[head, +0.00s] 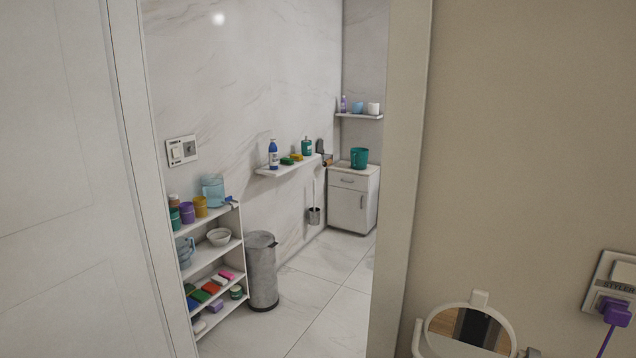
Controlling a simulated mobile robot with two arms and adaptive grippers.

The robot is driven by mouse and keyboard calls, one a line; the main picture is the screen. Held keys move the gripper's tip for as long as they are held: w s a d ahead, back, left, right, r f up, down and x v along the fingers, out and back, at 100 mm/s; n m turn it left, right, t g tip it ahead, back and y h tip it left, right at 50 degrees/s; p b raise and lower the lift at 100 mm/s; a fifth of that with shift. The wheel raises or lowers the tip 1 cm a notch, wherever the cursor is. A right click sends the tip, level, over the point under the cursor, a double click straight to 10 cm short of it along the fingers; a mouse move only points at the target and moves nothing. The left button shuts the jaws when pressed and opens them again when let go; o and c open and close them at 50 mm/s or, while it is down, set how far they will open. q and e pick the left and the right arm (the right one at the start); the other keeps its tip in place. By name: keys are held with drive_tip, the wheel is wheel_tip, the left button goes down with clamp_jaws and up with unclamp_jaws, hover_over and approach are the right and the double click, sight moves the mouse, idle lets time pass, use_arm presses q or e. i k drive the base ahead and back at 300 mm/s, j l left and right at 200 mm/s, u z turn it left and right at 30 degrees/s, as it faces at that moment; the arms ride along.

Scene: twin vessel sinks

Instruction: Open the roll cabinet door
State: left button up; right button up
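A small white cabinet (346,211) stands against the far wall of the room beyond the doorway. It has a drawer with a handle at the top and a door with a small handle below. Both look shut. No roll-type door can be made out, and I cannot tell whether this is the cabinet that the task names. A teal bucket (359,158) stands on its top. Neither of my grippers is in view.
The doorway has a white door or panel (65,180) at left and a frame post (400,180) at right. Inside, a white shelf rack (242,270) and grey bin (262,275) line the left. The tiled floor (335,300) is clear. A round mirror (470,328) is at lower right.

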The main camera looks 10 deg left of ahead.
sight(347, 208)
drive_tip(key=i+j, duration=0.15)
drive_tip(key=j, duration=0.25)
drive_tip(key=i+j, duration=0.2)
drive_tip(key=j, duration=0.15)
drive_tip(key=i+j, duration=0.15)
drive_tip(key=j, duration=0.25)
drive_tip(key=i+j, duration=0.2)
drive_tip(key=j, duration=0.15)
drive_tip(key=i+j+z, duration=0.1)
drive_tip(key=i, duration=0.35)
drive_tip(key=i+j+z, duration=0.1)
drive_tip(key=i, duration=0.35)
drive_tip(key=i+j+z, duration=0.15)
drive_tip(key=i, duration=0.3)
drive_tip(key=i+j+z, duration=0.1)
drive_tip(key=i, duration=0.3)
drive_tip(key=i+z, duration=0.1)
drive_tip(key=i, duration=0.9)
drive_tip(key=i+j+z, duration=0.1)
drive_tip(key=i, duration=0.9)
